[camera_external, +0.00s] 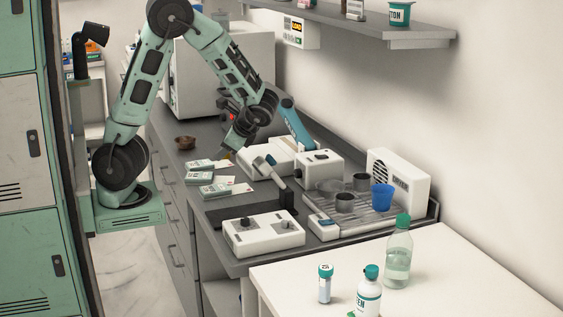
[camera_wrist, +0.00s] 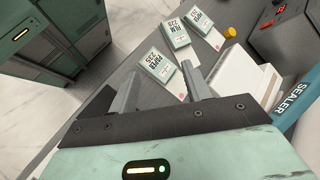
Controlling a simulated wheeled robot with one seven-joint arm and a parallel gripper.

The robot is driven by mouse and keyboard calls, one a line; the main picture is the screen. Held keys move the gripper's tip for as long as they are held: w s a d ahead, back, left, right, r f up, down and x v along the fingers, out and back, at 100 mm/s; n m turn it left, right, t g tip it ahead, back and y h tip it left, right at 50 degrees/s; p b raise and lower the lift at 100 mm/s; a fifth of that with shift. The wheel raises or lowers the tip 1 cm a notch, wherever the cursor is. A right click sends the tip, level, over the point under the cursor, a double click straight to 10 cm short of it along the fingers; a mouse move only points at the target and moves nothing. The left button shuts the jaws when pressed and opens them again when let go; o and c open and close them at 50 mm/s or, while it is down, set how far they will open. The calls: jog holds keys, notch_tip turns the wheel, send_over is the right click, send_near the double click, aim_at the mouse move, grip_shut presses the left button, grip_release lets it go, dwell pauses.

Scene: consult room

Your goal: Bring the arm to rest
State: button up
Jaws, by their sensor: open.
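My green arm reaches from the left over the grey counter (camera_external: 225,213), bent at the elbow. My gripper (camera_external: 238,150) hangs above the counter, close to the white sealer with its blue lever (camera_external: 297,125). In the wrist view my gripper (camera_wrist: 158,88) shows two grey fingers spread apart with nothing between them. Beyond the fingertips lie several labelled packets, the nearest (camera_wrist: 158,67) just ahead of them. The packets (camera_external: 214,190) also lie on the counter in the external view, below and left of my gripper. The exact gap between my gripper and the sealer cannot be told.
A brown bowl (camera_external: 185,142) stands near the counter's left edge. A white control box (camera_external: 262,234), a drying rack with cups (camera_external: 345,203) and a white dryer (camera_external: 402,180) stand toward the right. Bottles (camera_external: 398,258) stand on the white table (camera_external: 450,275). A shelf (camera_external: 400,35) overhangs the back.

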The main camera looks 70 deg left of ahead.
jog(key=s+a+f+n+t+h+b, duration=0.1)
jog(key=s+a+f+n+h+b, duration=0.1)
jog(key=s+n, duration=0.4)
jog(key=s+a+f+n+t+h+b, duration=0.1)
jog(key=s+a+f+n+t+h, duration=0.1)
jog(key=s+a+f+n+h, duration=0.2)
jog(key=shift+s+a+f+n+t+h+b, duration=0.15)
jog(key=shift+s+a+n+t+h+b, duration=0.2)
jog(key=shift+s+a+n+h, duration=1.1)
jog(key=shift+d+n+y, duration=0.3)
jog(key=shift+n+y, duration=0.15)
jog(key=shift+n, duration=0.1)
